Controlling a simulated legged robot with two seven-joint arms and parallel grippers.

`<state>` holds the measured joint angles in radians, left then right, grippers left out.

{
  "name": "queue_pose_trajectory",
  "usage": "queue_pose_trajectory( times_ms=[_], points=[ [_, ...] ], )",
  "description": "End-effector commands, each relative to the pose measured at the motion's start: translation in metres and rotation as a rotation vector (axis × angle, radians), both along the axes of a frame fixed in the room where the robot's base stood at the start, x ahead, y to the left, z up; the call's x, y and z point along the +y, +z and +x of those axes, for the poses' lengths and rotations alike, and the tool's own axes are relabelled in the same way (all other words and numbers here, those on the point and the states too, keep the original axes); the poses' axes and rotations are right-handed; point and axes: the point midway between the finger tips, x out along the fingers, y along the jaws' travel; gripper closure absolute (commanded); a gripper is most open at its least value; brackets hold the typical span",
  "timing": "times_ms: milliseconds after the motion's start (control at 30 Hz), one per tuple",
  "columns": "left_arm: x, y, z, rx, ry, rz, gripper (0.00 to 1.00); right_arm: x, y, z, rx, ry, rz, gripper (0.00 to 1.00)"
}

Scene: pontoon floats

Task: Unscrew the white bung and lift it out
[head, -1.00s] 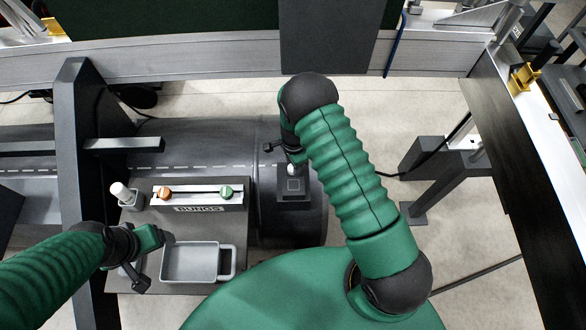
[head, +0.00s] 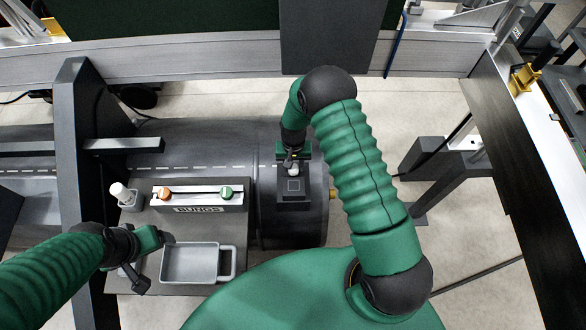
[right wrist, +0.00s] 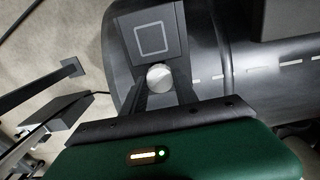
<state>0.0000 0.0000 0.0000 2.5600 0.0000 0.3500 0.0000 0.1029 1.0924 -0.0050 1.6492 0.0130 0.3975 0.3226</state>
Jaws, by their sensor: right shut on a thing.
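The white bung (head: 293,172) sits at the dark square plate (head: 294,187) on top of the dark float. It also shows as a round pale knob in the right wrist view (right wrist: 159,77). My right gripper (head: 292,163) is over the bung from above and shut on it; its two dark fingers are either side of the bung in the right wrist view. Whether the bung has risen from its seat cannot be told. My left gripper (head: 150,264) hangs beside the grey tray, away from the bung; its finger gap is unclear.
The grey tray (head: 228,262) with a handle looks empty. Behind it a rack (head: 198,208) marked BUNGS holds an orange and a green bung. A white-capped bottle (head: 121,192) stands left of the rack. A dark upright frame (head: 80,170) rises at left.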

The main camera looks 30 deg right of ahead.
Motion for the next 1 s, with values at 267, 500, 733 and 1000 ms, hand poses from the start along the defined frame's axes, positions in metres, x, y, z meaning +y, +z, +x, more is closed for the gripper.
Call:
queue_pose_trajectory(
  times_ms=[267,500,733,1000],
  points=[
    [0.0,0.0055,0.0001,0.0,0.0,0.0,0.23,-0.0021,0.0021,-0.0007,0.001,0.67,0.0,1.0],
    [0.0,0.0081,0.0001,0.0,0.0,0.0,0.23,-0.0026,0.0014,-0.0007,0.003,1.043,-0.002,1.0],
    [0.0,0.0078,0.0,0.0,0.0,0.0,0.23,-0.0027,0.0012,-0.0008,0.004,1.039,-0.002,0.55],
    [0.0,0.0077,0.0001,0.0,0.0,0.0,0.23,-0.0012,0.0008,-0.0005,0.003,1.038,0.0,0.47]
  ],
)
